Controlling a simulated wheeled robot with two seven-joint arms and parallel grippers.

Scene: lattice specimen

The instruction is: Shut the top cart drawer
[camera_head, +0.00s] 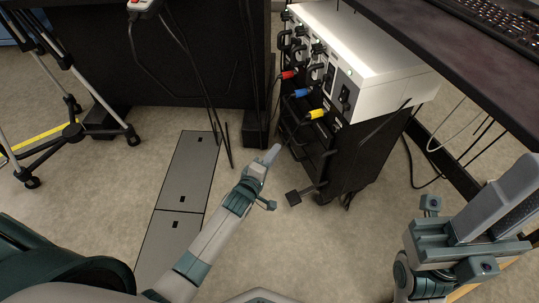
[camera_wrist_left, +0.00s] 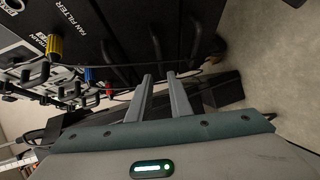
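The black cart (camera_head: 352,160) stands right of centre under a white instrument box (camera_head: 375,45). Its dark drawer fronts with bar handles (camera_head: 308,152) face left toward my left gripper. How far the top drawer sticks out is hard to tell in the dark. My left gripper (camera_head: 274,150) is just left of these fronts, with no clear contact. In the left wrist view its two fingers (camera_wrist_left: 160,76) are apart and empty, pointing at the dark front and its black handles (camera_wrist_left: 152,45). My right gripper (camera_head: 497,203) is at lower right, away from the drawers; its finger gap is not clear.
Red, blue and yellow plugs (camera_head: 317,113) and cables hang from the box above the drawers. A dark desk (camera_head: 470,60) overhangs at right. Floor left of the cart is mostly clear.

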